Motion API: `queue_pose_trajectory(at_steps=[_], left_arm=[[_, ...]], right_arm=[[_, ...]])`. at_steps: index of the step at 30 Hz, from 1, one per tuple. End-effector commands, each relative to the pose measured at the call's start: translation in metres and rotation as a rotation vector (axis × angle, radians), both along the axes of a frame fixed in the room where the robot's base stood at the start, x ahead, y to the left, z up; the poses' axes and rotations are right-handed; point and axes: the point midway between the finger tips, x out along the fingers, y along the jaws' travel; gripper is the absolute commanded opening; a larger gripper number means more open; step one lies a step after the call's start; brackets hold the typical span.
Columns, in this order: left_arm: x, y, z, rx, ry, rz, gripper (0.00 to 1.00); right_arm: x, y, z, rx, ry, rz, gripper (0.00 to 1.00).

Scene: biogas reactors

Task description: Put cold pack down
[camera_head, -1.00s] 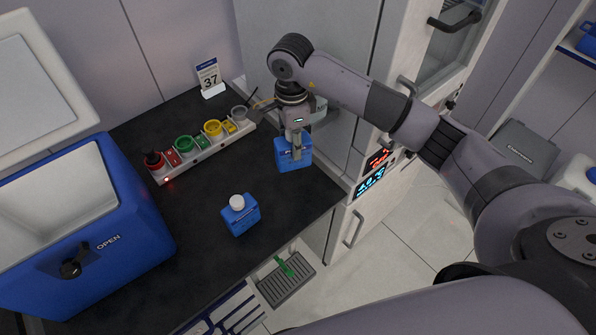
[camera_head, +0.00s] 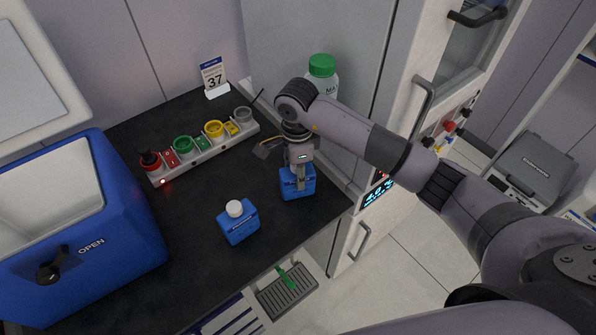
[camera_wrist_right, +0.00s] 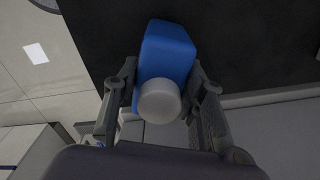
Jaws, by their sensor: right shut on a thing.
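A blue cold pack (camera_head: 297,186) is in my right gripper (camera_head: 299,180), at the right part of the black counter (camera_head: 200,270). In the right wrist view the gripper's fingers (camera_wrist_right: 160,100) stand on both sides of the blue cold pack (camera_wrist_right: 168,48) with its white cap. It is upright and at or just above the counter; I cannot tell whether its base touches. A second blue cold pack (camera_head: 239,223) with a white cap stands free on the counter, to the left and nearer. My left gripper is not in view.
An open blue cool box (camera_head: 120,255) stands at the left. A rack (camera_head: 204,146) with red, green and yellow items and a sign (camera_head: 214,76) reading 37 are behind. A green-capped bottle (camera_head: 322,75) stands behind my arm. Counter around the free pack is clear.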

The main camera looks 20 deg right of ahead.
Motion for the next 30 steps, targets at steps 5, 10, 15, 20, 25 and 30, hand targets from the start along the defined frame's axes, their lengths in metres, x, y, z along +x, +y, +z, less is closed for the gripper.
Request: queue_pose_trajectory(at_steps=[5,10,15,20,25,30], left_arm=[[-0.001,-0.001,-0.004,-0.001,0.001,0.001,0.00],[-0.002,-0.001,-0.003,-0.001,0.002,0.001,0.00],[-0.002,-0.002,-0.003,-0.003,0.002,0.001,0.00],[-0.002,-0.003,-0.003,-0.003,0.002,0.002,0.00],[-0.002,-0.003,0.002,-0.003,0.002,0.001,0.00],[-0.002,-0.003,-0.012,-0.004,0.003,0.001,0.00]], right_arm=[[0.000,0.000,-0.003,0.000,0.000,0.001,0.40],[0.000,0.000,-0.003,0.000,0.000,0.001,0.51],[0.000,0.000,-0.003,0.000,0.000,0.001,0.58],[0.000,0.000,-0.003,0.000,0.000,0.001,0.58],[0.000,0.000,0.003,0.001,0.000,0.000,0.58],[0.002,0.000,0.027,0.000,-0.007,0.003,0.58]])
